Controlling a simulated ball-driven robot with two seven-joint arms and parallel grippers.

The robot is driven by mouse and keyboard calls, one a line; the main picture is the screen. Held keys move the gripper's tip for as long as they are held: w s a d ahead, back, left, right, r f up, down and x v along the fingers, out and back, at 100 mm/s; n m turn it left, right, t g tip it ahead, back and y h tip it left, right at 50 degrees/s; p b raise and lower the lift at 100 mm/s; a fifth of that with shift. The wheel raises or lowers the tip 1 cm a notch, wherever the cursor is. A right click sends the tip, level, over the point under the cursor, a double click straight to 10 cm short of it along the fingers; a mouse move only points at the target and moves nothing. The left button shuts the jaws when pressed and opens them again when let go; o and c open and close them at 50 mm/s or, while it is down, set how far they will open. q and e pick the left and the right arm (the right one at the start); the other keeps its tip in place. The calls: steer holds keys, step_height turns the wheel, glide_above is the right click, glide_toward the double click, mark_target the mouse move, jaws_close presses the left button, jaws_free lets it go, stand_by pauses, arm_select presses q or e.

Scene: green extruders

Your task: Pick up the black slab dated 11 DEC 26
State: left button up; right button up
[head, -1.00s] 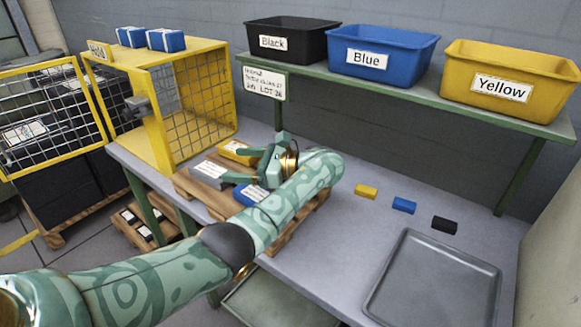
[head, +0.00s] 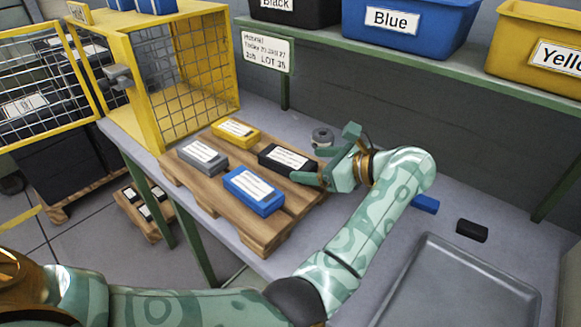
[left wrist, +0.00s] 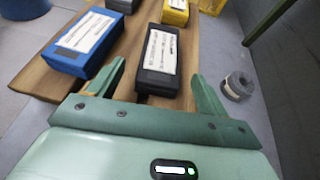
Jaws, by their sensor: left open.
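A black slab with a white label (head: 284,160) lies flat on the wooden pallet (head: 247,238); the date is too small to read. It also shows in the left wrist view (left wrist: 157,62), lying ahead between the two fingers. My left gripper (head: 326,156) is open and empty, at the near right end of the black slab, its fingers spread to either side. No contact shows. A blue slab (head: 253,191), a grey slab (head: 202,155) and a yellow slab (head: 236,131) share the pallet. My right gripper is not in view.
A grey round object (head: 322,138) stands behind the gripper. A small blue block (head: 425,204), a small black block (head: 472,230) and a grey tray (head: 455,290) lie to the right. The yellow cage (head: 155,100) stands left; labelled bins line the shelf (head: 400,62).

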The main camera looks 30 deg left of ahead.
mark_target(296, 161)
arm_select(q)
steer(key=shift+a+f, duration=0.2)
steer(key=shift+a, duration=0.45)
steer(key=b+x, duration=0.1)
steer(key=x, duration=0.3)
steer(key=shift+w+f, duration=0.1)
steer(key=shift+a, duration=0.35)
steer(key=shift+c, duration=0.4)
steer(key=c, duration=1.2)
steer(key=shift+o, duration=0.2)
